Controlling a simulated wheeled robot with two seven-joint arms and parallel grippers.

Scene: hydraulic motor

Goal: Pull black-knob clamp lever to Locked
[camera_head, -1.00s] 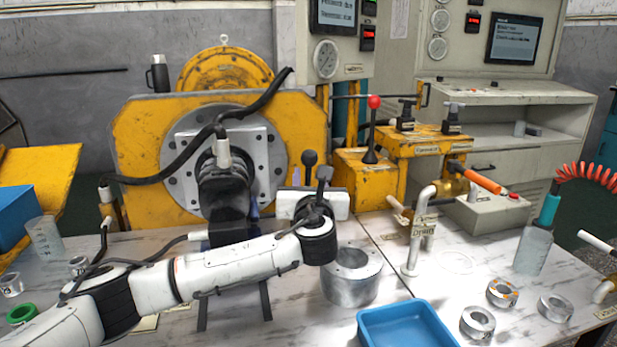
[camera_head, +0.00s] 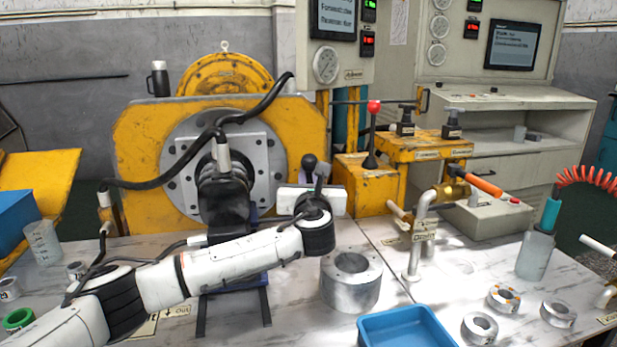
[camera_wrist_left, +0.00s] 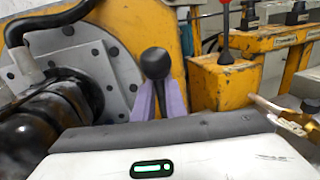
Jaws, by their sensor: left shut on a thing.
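The black-knob clamp lever (camera_head: 308,163) stands in front of the yellow motor mount in the head view. Its round knob shows above the white body of my left gripper (camera_head: 308,176). In the left wrist view the knob (camera_wrist_left: 155,63) sits at the tips of the two purple fingers of the left gripper (camera_wrist_left: 158,86), which are shut on the lever just below the ball. The lever's lower part and base are hidden behind the gripper body. A locked mark cannot be seen. My right gripper is out of view.
A red-knob lever (camera_head: 374,107) stands on a yellow block to the right of the clamp lever. A black motor (camera_head: 222,195) with hoses is close on the left. A metal cylinder (camera_head: 350,292) and a blue tray (camera_head: 405,330) are in front on the bench.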

